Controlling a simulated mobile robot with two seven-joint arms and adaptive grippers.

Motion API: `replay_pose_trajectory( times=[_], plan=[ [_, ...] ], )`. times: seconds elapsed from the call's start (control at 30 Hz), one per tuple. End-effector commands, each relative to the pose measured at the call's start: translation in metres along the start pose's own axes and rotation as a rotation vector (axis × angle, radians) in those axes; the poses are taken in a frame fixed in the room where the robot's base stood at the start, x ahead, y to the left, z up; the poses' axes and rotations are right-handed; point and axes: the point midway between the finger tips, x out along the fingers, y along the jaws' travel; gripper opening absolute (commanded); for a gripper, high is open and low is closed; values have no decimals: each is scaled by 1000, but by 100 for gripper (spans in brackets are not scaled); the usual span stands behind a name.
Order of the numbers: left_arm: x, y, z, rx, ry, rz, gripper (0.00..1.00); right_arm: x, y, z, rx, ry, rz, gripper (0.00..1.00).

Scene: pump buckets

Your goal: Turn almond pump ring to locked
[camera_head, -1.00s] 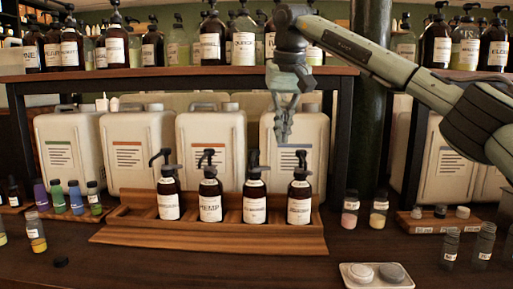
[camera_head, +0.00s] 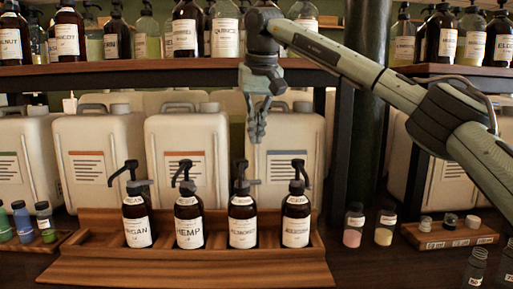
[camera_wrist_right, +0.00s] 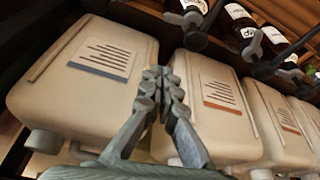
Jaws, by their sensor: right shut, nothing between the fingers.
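The almond bottle (camera_head: 242,222) is brown with a white label and a dark pump. It stands upright third from the left in the wooden rack, though its label is small and hard to read. Its pump ring (camera_head: 243,184) shows as a dark collar below the pump head; I cannot tell its setting. My right gripper (camera_head: 257,137) is shut and empty, pointing down above and apart from the almond pump. In the right wrist view the shut fingers (camera_wrist_right: 162,78) are in front of the jugs. My left gripper is not in view.
Argan (camera_head: 137,222), hemp (camera_head: 188,225) and another pump bottle (camera_head: 296,222) share the wooden rack (camera_head: 190,268). White jugs (camera_head: 187,145) stand behind. A shelf (camera_head: 170,75) of bottles is above. Small jars (camera_head: 354,225) stand right of the rack.

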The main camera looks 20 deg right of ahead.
Motion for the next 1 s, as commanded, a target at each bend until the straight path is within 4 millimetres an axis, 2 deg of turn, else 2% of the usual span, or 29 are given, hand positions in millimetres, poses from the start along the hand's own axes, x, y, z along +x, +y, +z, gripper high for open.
replay_pose_trajectory(
  times=[0.43, 0.5, 0.7, 1.0],
  plan=[
    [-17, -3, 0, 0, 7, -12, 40, 94, 1, 2, 0, -4, 1, 0],
    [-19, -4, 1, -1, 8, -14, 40, 85, 1, 13, -3, 2, -1, 0],
    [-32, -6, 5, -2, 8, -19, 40, 77, 0, 33, -2, 1, -1, 0],
    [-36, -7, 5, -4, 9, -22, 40, 74, 0, 39, 0, -1, 0, 0]
  ],
)
